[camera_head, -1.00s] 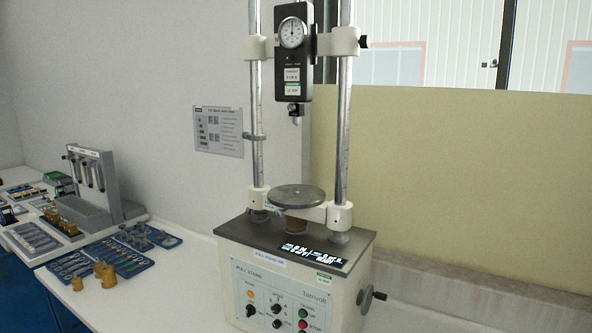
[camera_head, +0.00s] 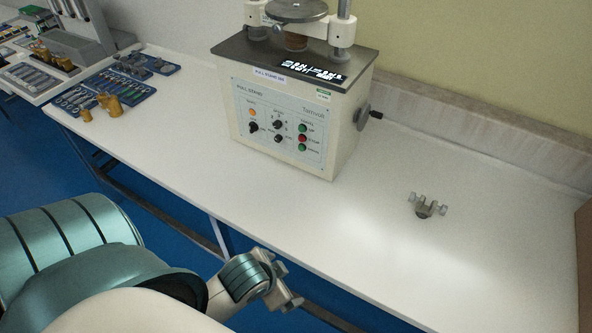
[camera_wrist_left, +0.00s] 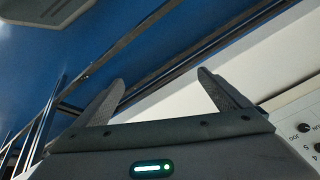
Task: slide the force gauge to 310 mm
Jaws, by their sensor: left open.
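The pull stand (camera_head: 285,115) stands on the white bench in the head view, with its control panel, lower crosspiece and round plate (camera_head: 297,10) showing. The force gauge and the upper columns are outside the head view now. My left gripper (camera_head: 290,290) is low in front of the bench's front edge, apart from the stand. In the left wrist view its two fingers (camera_wrist_left: 160,92) are spread with nothing between them. A corner of the stand's panel (camera_wrist_left: 305,135) shows at the right of that view. My right gripper is not in view.
A small grey pronged part (camera_head: 427,205) stands on the bench right of the stand. Blue trays of tools (camera_head: 105,90) and brass weights (camera_head: 110,103) lie at the left. The bench top (camera_head: 330,215) is clear in front of the stand.

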